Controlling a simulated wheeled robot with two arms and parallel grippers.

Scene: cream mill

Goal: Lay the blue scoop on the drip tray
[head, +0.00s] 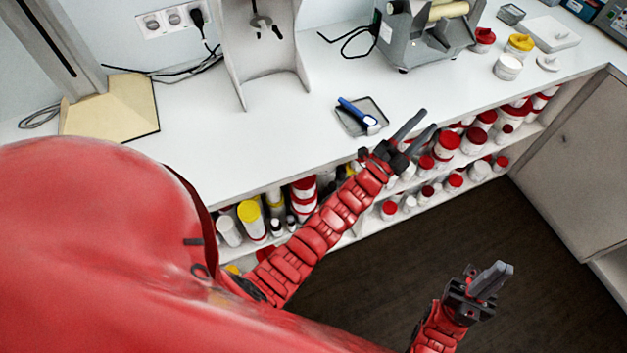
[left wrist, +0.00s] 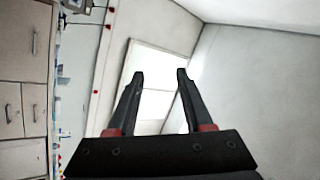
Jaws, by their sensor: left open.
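The blue scoop (head: 354,110) lies on the small grey drip tray (head: 378,106) on the white counter. Its handle points to the back left and reaches near or over the tray's edge; its pale end lies inside the tray. My left gripper (head: 426,118) is open and empty, to the right of the tray and apart from it, over the counter's front edge. The left wrist view shows its two spread fingers (left wrist: 160,75) with nothing between them. My right gripper (head: 503,268) is low over the dark floor at the right; its fingers overlap, so its opening is unclear.
A grey machine (head: 425,35) with a roller stands at the back of the counter. Red-lidded (head: 484,38) and yellow-lidded (head: 519,45) jars stand to its right. A shelf of jars (head: 447,142) runs below the counter.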

